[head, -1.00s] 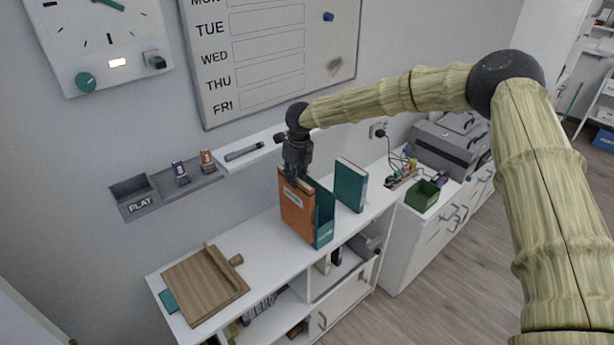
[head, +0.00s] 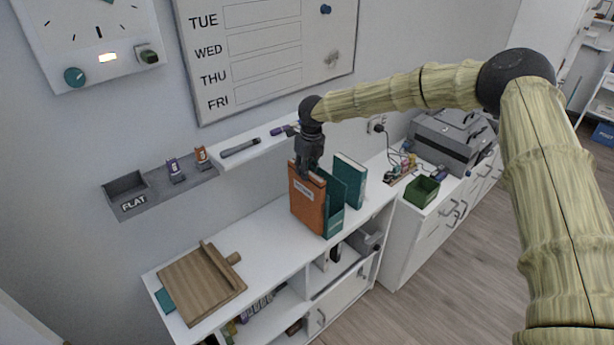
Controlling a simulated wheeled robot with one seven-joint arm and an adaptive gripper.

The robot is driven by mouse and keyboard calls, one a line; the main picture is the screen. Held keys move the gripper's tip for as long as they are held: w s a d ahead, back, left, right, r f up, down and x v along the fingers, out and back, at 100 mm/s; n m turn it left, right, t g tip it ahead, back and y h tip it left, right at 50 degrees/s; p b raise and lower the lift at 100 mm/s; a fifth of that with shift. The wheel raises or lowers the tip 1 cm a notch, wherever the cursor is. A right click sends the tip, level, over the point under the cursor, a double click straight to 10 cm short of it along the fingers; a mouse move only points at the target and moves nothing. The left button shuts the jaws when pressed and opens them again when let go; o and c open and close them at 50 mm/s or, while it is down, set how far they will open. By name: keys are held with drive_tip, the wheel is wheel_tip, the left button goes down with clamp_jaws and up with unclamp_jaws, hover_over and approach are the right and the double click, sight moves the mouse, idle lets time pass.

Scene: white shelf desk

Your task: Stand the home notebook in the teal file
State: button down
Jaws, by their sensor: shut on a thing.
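An orange upright piece (head: 308,208) with a white label stands at the middle of the white desk top. The label is too small to read, so I cannot tell if this is the home notebook. The teal file (head: 334,219) stands upright against its right side, partly hidden by it. My gripper (head: 308,171) points down and is shut at the top edge of the orange piece. Its fingertips are partly hidden. A teal book (head: 350,182) with pale pages stands upright just behind and to the right of the teal file.
A wooden board (head: 201,285) lies at the left end of the desk top (head: 255,245), over a teal flat thing. A wall ledge (head: 190,188) with small items runs behind. A green box (head: 422,191) and grey case (head: 452,142) stand to the right. The desk's middle-left is clear.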

drive_tip(key=shift+w+a+f+b, duration=0.15)
drive_tip(key=shift+f+b, duration=0.1)
drive_tip(key=shift+f, duration=0.3)
drive_tip(key=shift+s+a+f+b, duration=0.1)
drive_tip(key=shift+f+b, duration=0.15)
drive_tip(key=shift+f, duration=0.55)
drive_tip(key=c, duration=1.3)
unclamp_jaws()
drive_tip(key=shift+r, duration=0.1)
